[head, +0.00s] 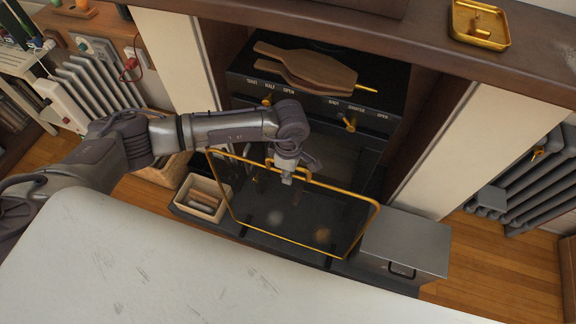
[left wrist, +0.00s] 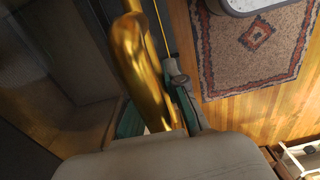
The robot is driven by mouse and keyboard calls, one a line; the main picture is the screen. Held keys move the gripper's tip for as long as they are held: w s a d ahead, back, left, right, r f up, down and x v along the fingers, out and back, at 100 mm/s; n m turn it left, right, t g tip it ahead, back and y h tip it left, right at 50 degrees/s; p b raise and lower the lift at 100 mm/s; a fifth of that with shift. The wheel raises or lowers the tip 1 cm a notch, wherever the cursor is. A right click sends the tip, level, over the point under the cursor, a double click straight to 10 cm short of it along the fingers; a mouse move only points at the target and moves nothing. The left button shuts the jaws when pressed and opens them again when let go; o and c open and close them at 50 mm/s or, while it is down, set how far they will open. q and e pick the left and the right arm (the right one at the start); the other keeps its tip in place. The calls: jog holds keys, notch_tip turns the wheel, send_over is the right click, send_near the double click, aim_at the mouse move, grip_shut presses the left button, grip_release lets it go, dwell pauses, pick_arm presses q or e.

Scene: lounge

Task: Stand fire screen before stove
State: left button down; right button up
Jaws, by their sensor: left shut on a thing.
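The fire screen (head: 300,228) has a gold frame and a dark see-through panel. It stands tilted in the head view, in front of the dark stove (head: 350,128). My left gripper (head: 288,178) is at the screen's top edge, shut on its gold handle. In the left wrist view the gold handle (left wrist: 135,55) fills the space between the fingers of my left gripper (left wrist: 155,115). I cannot tell whether the screen's lower edge touches the hearth (head: 245,231). My right gripper is not in view.
A beige box (head: 203,198) of log-like pieces stands left of the screen. A grey lidded metal box (head: 405,243) stands close on the right. Bellows (head: 305,70) lie on the stove top. A patterned rug (left wrist: 250,45) shows in the wrist view.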

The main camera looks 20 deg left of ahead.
pick_arm(q)
jog(key=shift+w, duration=0.1)
jog(key=c, duration=1.7)
grip_release()
jog(key=shift+s+f, duration=0.1)
jog(key=shift+s, duration=0.1)
jog(key=o, duration=0.5)
jog(key=shift+s, duration=0.15)
jog(key=r, duration=0.8)
jog(key=r+b, duration=0.1)
jog(key=r, duration=0.3)
jog(key=shift+w+r, duration=0.15)
jog(key=shift+w, duration=0.1)
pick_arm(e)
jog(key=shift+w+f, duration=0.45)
pick_arm(q)
jog(key=shift+s, duration=0.1)
